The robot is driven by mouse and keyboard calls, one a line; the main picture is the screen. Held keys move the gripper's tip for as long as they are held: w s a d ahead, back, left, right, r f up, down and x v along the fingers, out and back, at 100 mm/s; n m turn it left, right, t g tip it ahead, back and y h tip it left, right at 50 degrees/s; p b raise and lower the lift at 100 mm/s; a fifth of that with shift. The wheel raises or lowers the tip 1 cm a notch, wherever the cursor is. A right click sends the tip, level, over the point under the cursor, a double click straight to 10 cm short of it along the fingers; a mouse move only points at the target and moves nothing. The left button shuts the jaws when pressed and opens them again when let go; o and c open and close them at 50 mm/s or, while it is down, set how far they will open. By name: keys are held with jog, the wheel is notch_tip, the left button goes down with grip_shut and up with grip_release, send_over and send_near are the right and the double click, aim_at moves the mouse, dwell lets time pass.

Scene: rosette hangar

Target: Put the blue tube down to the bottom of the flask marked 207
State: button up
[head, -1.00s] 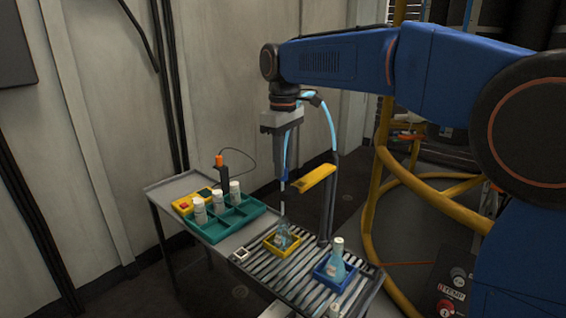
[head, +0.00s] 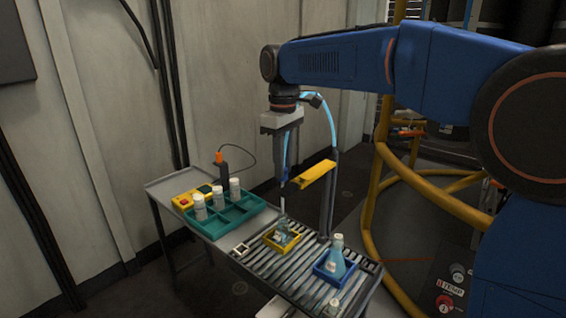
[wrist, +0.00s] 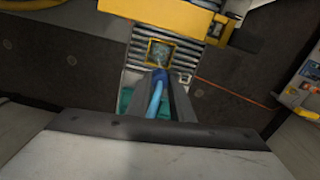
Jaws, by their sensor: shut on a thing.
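My gripper (head: 285,176) is shut on the blue tube (head: 306,98), which arches from the thin stand into the fingers. Its pale lower end hangs down toward a small clear flask (head: 283,236) in a yellow square holder (head: 270,247). I cannot tell whether the tip is in the flask's neck or how deep. A second flask (head: 337,259) with bluish liquid stands in a blue holder (head: 323,272) to the right. No flask marking is readable. In the wrist view the tube (wrist: 156,96) lies between the fingers, with the yellow holder (wrist: 149,61) beyond.
Both holders stand on a slatted conveyor (head: 262,265). A yellow bracket (head: 318,174) on a dark post stands close beside my gripper. A teal rack (head: 240,220) with white bottles lies left. A white-capped thing (head: 333,307) sits at the front edge.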

aim_at(283, 182)
jog(key=shift+f, duration=2.75)
jog(key=shift+f, duration=2.25)
jog(key=o, duration=1.6)
